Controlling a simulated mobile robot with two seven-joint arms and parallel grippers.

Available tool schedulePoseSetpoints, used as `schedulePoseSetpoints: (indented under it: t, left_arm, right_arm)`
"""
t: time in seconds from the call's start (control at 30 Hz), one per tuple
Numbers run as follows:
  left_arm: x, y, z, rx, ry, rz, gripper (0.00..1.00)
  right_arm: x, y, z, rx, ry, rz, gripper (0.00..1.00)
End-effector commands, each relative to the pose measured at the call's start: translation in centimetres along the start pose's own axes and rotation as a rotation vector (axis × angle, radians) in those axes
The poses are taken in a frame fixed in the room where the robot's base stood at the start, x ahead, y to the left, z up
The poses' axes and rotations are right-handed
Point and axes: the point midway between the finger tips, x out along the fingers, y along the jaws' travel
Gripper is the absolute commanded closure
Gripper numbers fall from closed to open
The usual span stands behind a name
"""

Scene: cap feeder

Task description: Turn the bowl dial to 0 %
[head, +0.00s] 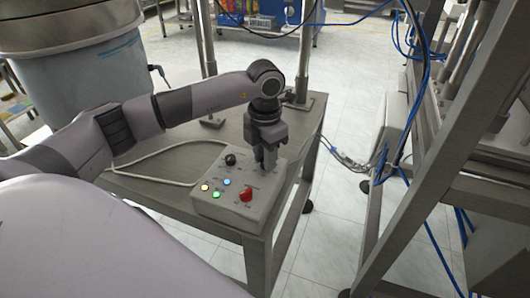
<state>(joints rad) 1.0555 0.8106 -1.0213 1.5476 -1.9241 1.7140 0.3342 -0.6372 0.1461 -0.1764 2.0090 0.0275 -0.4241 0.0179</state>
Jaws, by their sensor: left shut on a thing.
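A grey control box (225,207) sits on the corner of a metal table. On its top are a black dial (230,159) at the back left, a red switch (246,194) at the front right, and several small lit buttons, among them a green one (216,195) and a blue one (227,182). My left gripper (265,168) points down at the back right part of the box, shut on a knob that its fingers hide. The dial's setting cannot be read. My right gripper is not in view.
The metal table (168,199) has bare room left of the box, with a pale cable (150,180) lying on it. A large bowl-topped drum (85,75) stands at the back left. A metal machine frame (425,150) with blue hoses rises at the right.

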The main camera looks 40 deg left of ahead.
Motion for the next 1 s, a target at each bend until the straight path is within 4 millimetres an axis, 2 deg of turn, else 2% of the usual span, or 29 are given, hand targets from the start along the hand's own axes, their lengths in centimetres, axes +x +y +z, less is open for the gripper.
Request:
schedulePoseSetpoints:
  t: [1.0]
  left_arm:
    - [-0.3,0.0,0.1,-0.968,-0.003,-0.002,1.0]
  right_arm:
    - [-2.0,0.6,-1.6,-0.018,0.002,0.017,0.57]
